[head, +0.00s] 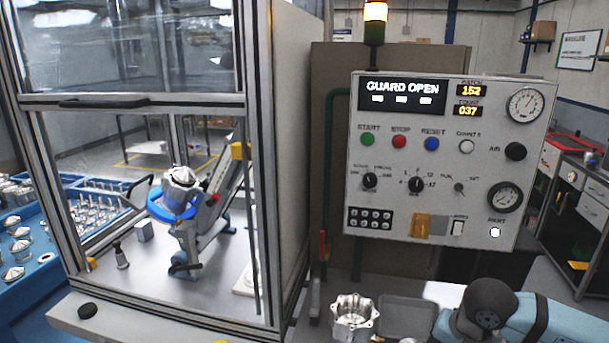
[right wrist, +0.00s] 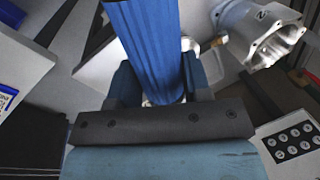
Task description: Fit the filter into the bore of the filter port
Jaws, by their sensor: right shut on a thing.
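The filter, a blue pleated cylinder (right wrist: 143,45), shows in the right wrist view. My right gripper (right wrist: 158,80) is shut on it, with one dark blue finger on each side. The filter's far end runs out of the top of that view. A machined metal housing (right wrist: 258,32) with a scalloped flange lies to the right of the filter, apart from it. A similar flanged housing (head: 353,316) stands at the bottom of the head view. I cannot tell which opening is the filter port's bore. The right gripper and filter are outside the head view, and my left gripper is in neither view.
A grey tray (head: 405,314) lies beside the housing. The control panel (head: 440,160) stands behind it. At left is a framed guard enclosure (head: 258,180) with a housing on a blue ring fixture (head: 172,205). Blue trays of parts (head: 45,285) stand further left.

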